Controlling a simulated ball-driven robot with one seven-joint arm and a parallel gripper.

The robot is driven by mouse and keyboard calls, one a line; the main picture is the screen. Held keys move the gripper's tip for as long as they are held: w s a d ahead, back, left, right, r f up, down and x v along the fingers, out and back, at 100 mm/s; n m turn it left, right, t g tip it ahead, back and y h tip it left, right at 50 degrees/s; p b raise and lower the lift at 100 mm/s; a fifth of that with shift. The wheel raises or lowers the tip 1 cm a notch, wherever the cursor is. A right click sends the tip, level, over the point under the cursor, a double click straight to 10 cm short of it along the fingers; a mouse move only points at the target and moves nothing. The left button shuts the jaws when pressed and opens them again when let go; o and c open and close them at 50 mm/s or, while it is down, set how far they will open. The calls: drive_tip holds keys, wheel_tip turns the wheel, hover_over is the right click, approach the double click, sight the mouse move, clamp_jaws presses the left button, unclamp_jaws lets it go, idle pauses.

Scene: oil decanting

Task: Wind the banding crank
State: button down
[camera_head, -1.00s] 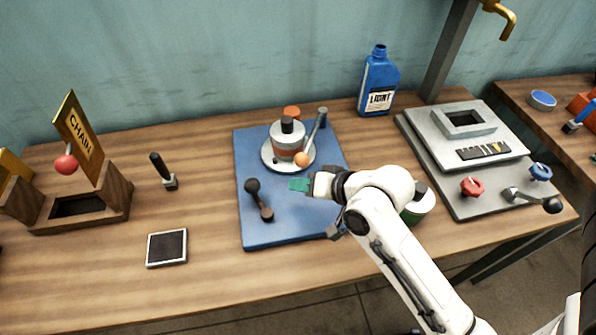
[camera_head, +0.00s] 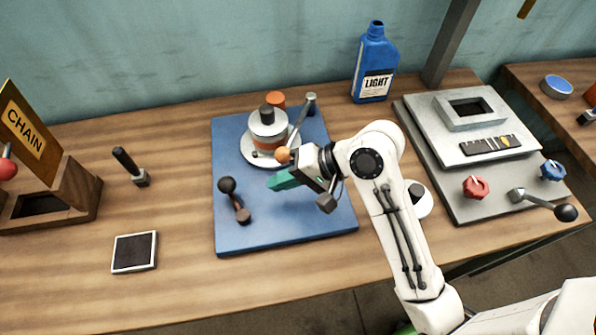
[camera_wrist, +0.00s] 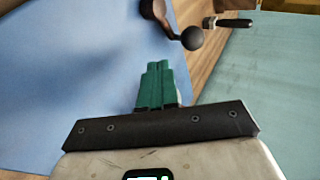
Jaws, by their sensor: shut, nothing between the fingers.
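The banding crank (camera_head: 235,201) is a small dark arm with a round black knob, on the front left part of the blue board (camera_head: 290,231). In the wrist view the crank (camera_wrist: 172,22) shows ahead of the fingers, its knob towards the right. My gripper (camera_head: 272,183) has green fingers and is shut with nothing between them. It is over the board, to the right of the crank and apart from it. In the wrist view the closed fingertips (camera_wrist: 157,66) point at the crank. My arm covers part of the board's right side.
A grey and brown pot (camera_head: 267,124) on a white disc stands behind, with an orange-knobbed lever (camera_head: 294,138) close to my gripper. A blue LIGHT bottle (camera_head: 374,65) is at the back. A grey panel (camera_head: 455,189) lies right. The table front left is mostly clear.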

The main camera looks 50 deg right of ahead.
sight(232, 196)
drive_tip(key=x, duration=0.3)
drive_tip(key=shift+w+a+f, duration=0.1)
drive_tip(key=shift+a+f, duration=0.05)
drive_tip(key=shift+f, duration=0.05)
drive_tip(key=shift+w+a+r+p, duration=0.15)
drive_tip(key=shift+w+a+r, duration=0.05)
drive_tip(key=shift+w+a, duration=0.25)
drive_tip(key=shift+w+a+r+p, duration=0.15)
drive_tip(key=shift+w+a+r, duration=0.15)
drive_tip(key=shift+w, duration=0.2)
drive_tip(key=shift+w+a, duration=0.45)
